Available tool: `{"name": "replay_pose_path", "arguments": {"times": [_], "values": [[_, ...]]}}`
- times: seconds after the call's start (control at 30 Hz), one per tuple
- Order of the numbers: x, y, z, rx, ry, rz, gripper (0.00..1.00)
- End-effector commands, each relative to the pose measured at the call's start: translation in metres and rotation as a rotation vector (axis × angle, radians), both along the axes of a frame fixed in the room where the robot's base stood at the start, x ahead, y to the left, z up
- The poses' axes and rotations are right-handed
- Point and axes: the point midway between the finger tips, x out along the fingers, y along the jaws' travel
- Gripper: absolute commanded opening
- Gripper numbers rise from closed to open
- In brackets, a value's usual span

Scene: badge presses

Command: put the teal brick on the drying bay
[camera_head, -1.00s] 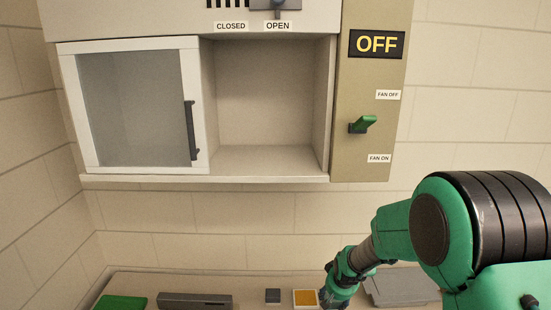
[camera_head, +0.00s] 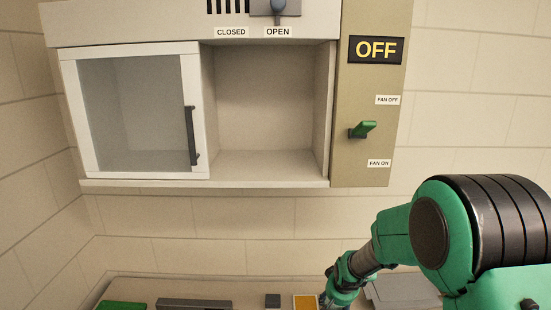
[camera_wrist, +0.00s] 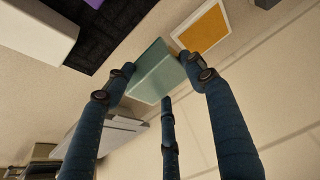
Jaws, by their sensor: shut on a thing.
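The teal brick (camera_wrist: 152,72) is between the fingers of my gripper (camera_wrist: 160,84) in the wrist view. My gripper is shut on it, with two fingers beside it and a third below it in the picture. In the head view the gripper is at the bottom edge, mostly cut off, and the brick cannot be made out. No label names the drying bay. A wall cabinet has an open compartment (camera_head: 265,105) on the right and a glass door (camera_head: 140,110) in front of its left part.
An orange pad with a white border (camera_head: 305,302) lies beside my gripper and also shows in the wrist view (camera_wrist: 203,30). A dark block (camera_head: 272,300), a grey bar (camera_head: 195,304) and a green thing (camera_head: 121,305) are on the counter. A green fan lever (camera_head: 362,130) sits under an OFF sign (camera_head: 376,49).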

Motion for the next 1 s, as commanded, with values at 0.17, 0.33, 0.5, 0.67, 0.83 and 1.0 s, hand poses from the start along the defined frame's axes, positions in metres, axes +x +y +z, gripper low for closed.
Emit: {"name": "replay_pose_path", "arguments": {"times": [0.17, 0.33, 0.5, 0.67, 0.83, 1.0], "values": [[0.000, 0.000, 0.000, 0.000, 0.000, 0.000, 0.22], [0.000, 0.000, 0.000, 0.000, 0.000, 0.000, 0.22], [0.001, 0.000, 0.002, 0.001, 0.000, -0.003, 0.22], [0.004, 0.002, 0.012, 0.005, 0.003, -0.022, 0.22], [0.012, 0.006, 0.037, 0.012, 0.008, -0.071, 0.22], [0.017, 0.011, 0.070, 0.015, 0.013, -0.152, 0.22]]}}
